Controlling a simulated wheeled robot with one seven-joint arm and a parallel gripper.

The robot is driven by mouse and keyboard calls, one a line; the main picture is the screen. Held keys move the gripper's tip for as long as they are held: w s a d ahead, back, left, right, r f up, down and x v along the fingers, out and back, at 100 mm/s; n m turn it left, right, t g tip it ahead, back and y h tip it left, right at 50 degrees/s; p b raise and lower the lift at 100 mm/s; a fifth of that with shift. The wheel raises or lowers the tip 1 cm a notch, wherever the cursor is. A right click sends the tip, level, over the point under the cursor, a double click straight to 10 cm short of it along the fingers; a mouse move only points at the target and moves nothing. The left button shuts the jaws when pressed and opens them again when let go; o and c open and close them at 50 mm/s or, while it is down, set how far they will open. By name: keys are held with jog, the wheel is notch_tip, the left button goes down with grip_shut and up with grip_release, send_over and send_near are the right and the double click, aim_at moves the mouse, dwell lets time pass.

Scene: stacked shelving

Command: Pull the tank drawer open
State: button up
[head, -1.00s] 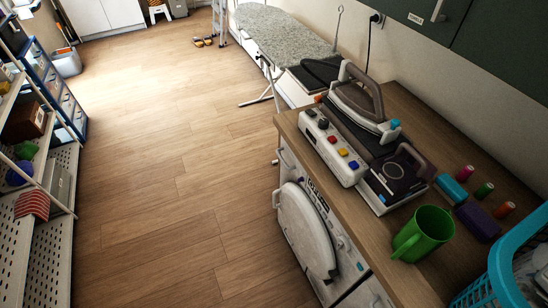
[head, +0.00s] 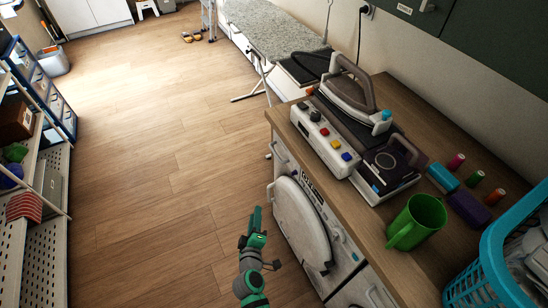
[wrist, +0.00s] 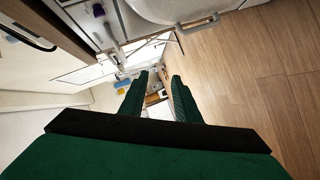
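A white front-loading machine (head: 338,246) stands under the wooden counter, with a round door (head: 302,222) that looks closed. At the upper left of its front is a drawer front with a pale bar handle (head: 281,150), which I take to be the tank drawer; it looks shut. My green and black gripper (head: 257,212) is in front of the machine, left of the round door and apart from the handle. In the wrist view my gripper (wrist: 157,98) is open, with nothing between its two fingers. Part of the round door (wrist: 180,8) shows at the top there.
The counter holds an iron (head: 352,85), a button panel (head: 325,137), a green mug (head: 416,222) and a blue basket (head: 492,262). An ironing board (head: 275,30) stands beyond. Shelving (head: 38,235) lines the left. The wooden floor between is clear.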

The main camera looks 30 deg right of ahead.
jog(key=w+d+r+g+h, duration=0.1)
jog(key=w+d+r+h, duration=0.1)
jog(key=w+d, duration=0.6)
jog(key=w+d+r+h, duration=0.2)
jog(key=w+d+r, duration=0.1)
jog(key=w+d, duration=0.6)
jog(key=shift+d+r+g, duration=0.3)
jog(key=shift+d+g, duration=0.05)
jog(key=shift+g, duration=0.05)
jog(key=shift+w, duration=0.1)
grip_shut()
